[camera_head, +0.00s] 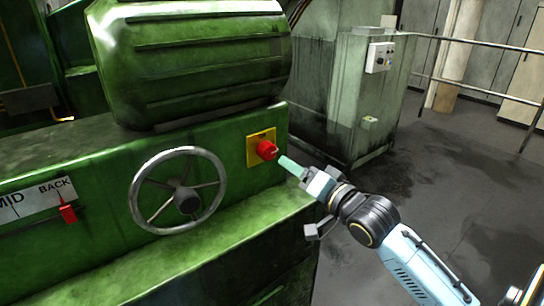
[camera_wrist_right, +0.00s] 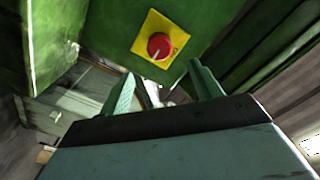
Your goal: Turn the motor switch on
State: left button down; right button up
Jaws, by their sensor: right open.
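The motor switch is a red rotary knob (camera_head: 267,150) on a yellow square plate (camera_head: 252,147), fixed to the green machine's side panel. In the right wrist view the red knob (camera_wrist_right: 160,46) sits on its yellow plate (camera_wrist_right: 143,37), beyond the fingers, with a pale mark at its lower left. My right gripper (camera_head: 284,162) points at the knob from the right, its fingertip close to it in the head view; contact cannot be told. In the right wrist view the gripper (camera_wrist_right: 160,85) is open, with nothing between its two green fingers. My left gripper is out of view.
A spoked handwheel (camera_head: 187,201) stands left of the switch. A red lever (camera_head: 67,212) sits by a MID/BACK label plate (camera_head: 30,203). A green motor housing (camera_head: 190,60) is above. A grey cabinet (camera_head: 360,95) stands behind; open floor (camera_head: 440,190) lies right.

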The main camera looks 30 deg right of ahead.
aim_at(271, 153)
jog(key=w, duration=0.3)
jog(key=w+b, duration=0.1)
jog(key=w, duration=0.6)
jog(key=shift+a, duration=0.4)
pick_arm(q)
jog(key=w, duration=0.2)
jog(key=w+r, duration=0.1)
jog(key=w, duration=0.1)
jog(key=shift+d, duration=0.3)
